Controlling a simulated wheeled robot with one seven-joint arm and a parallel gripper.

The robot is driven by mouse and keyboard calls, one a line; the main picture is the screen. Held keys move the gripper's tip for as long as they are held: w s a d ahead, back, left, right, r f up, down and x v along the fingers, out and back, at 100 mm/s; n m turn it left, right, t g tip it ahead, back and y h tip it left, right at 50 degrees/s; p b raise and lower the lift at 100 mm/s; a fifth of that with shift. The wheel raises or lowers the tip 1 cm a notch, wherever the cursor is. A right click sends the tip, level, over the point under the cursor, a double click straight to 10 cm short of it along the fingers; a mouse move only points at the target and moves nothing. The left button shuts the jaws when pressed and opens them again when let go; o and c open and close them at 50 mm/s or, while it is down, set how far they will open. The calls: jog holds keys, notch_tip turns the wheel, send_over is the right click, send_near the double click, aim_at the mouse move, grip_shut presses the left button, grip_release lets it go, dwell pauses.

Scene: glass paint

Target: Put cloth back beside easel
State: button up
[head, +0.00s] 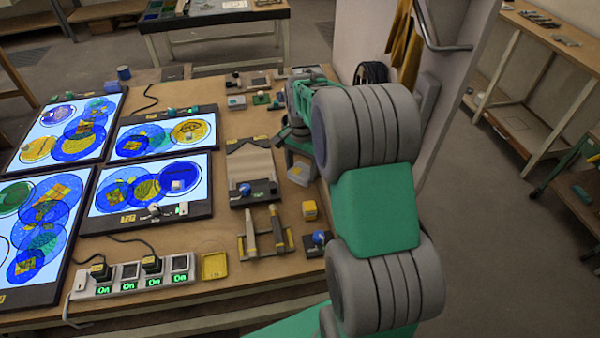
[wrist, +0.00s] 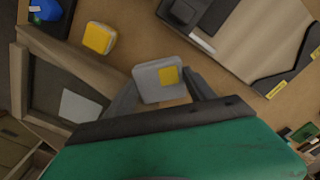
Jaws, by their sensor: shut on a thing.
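A grey, rounded block-like pad with a yellow square on it (wrist: 158,80) sits between my gripper's (wrist: 160,92) two fingers in the wrist view. It looks like the folded cloth, though its material is hard to tell. In the head view this grey pad (head: 299,173) shows just below my gripper (head: 297,140), near the table's right edge. The fingers are shut on it. Whether it touches the table is unclear. A beige board with black end bars (head: 250,165) lies to its left; it also shows in the wrist view (wrist: 245,38). I cannot tell which thing is the easel.
A yellow block (head: 310,209) and a blue-knobbed device (head: 318,241) stand nearer the table's front. A wooden-posted stand (head: 265,238) is left of them. Lit panels (head: 155,190) fill the left side. A white post (head: 455,80) rises beyond the table's right edge.

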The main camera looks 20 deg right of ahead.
aim_at(300, 169)
jog(key=shift+w+f, duration=0.25)
jog(key=shift+f, duration=0.1)
jog(key=shift+w+a+f, duration=0.1)
jog(key=shift+f, duration=1.65)
jog(key=o, duration=1)
jog(key=shift+r, duration=0.1)
